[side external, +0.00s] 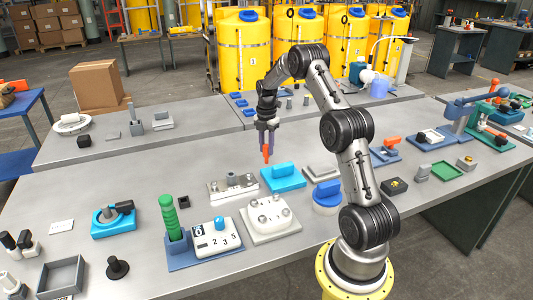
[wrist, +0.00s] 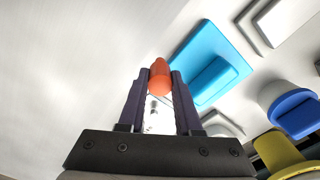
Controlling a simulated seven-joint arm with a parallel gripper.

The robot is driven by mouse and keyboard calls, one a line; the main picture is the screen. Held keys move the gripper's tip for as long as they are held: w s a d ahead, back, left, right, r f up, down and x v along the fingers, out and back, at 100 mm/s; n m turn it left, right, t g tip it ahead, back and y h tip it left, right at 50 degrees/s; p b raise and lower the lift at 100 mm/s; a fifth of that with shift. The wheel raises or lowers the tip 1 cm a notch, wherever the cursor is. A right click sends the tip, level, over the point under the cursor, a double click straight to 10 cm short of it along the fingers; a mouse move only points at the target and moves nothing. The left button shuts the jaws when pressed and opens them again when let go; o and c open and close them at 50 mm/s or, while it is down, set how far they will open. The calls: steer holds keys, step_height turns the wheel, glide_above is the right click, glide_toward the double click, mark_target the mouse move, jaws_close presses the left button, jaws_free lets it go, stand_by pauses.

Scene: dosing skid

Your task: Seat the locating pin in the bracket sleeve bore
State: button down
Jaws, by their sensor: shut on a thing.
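My gripper (side external: 266,142) is shut on an orange pin (side external: 266,155), which points down below the fingers in the side external view. In the wrist view the pin (wrist: 160,77) shows between the dark purple fingertips (wrist: 160,90). The pin is in the air, just behind and above the cyan block with a raised bar (side external: 283,177). A metal bracket (side external: 215,190) with a short upright sleeve (side external: 232,179) stands on the table to the left of and below the pin. The pin is apart from it. The sleeve's bore is too small to make out.
The cyan block also shows in the wrist view (wrist: 208,68). The table behind and left of the bracket is mostly clear.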

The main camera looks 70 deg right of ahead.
steer(key=s+a+r, duration=1)
steer(key=w+a+f+m, duration=0.2)
steer(key=w+a+m, duration=0.3)
steer(key=a, duration=0.4)
steer(key=w+a+f+m, duration=0.2)
steer(key=w+a+m, duration=0.3)
steer(key=a, duration=0.4)
steer(key=w+a+f+m, duration=0.2)
steer(key=w+a+m, duration=0.3)
steer(key=a, duration=0.4)
steer(key=shift+w+a+f+m, duration=0.25)
steer(key=shift+w+f+m, duration=0.1)
steer(key=shift+w+m, duration=0.05)
